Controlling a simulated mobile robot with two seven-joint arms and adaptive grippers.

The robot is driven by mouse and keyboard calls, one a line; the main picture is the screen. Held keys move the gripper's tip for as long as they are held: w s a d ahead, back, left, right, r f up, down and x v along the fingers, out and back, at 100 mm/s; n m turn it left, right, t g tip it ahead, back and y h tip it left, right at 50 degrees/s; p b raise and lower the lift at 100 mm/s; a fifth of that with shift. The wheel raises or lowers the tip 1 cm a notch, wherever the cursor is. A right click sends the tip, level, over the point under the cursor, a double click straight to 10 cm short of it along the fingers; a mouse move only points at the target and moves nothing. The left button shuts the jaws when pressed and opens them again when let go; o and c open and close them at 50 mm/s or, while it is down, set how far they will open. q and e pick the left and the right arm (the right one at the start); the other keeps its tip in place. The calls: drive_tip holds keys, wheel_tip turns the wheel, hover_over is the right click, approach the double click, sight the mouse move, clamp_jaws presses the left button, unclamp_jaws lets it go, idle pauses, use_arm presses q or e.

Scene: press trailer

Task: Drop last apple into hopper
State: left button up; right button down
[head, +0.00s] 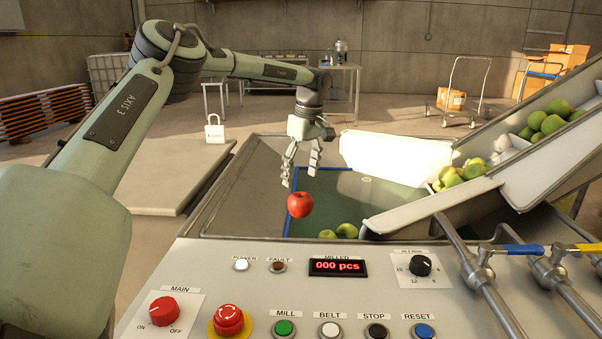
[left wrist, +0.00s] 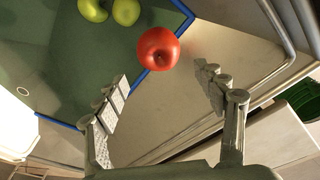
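The red apple (head: 300,204) is just below the fingertips of my left gripper (head: 299,174), apart from them. The gripper points down with its fingers spread, open and empty. In the left wrist view the red apple (left wrist: 158,48) shows beyond the open fingertips (left wrist: 162,82), overlapping the blue rim. The hopper (head: 345,186) is a dark green opening with a blue edge (head: 290,215). I cannot tell whether the apple is in mid-air or touching something. Two green apples (head: 346,230) lie low in the hopper, partly hidden by the panel. My right gripper is not in view.
A control panel (head: 380,295) with buttons, knobs and a display reading "000 pcs" stands in front. A chute (head: 530,175) with several green apples comes in from the right, its lip near the hopper. A padlock-shaped object (head: 215,131) stands on a platform at left.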

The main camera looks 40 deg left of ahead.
sight(306, 198)
use_arm(q)
drive_tip(key=shift+o, duration=0.5)
wheel_tip(306, 198, up, 12)
drive_tip(key=d, duration=0.1)
drive_tip(key=shift+d, duration=0.4)
drive_tip(key=shift+f, duration=0.1)
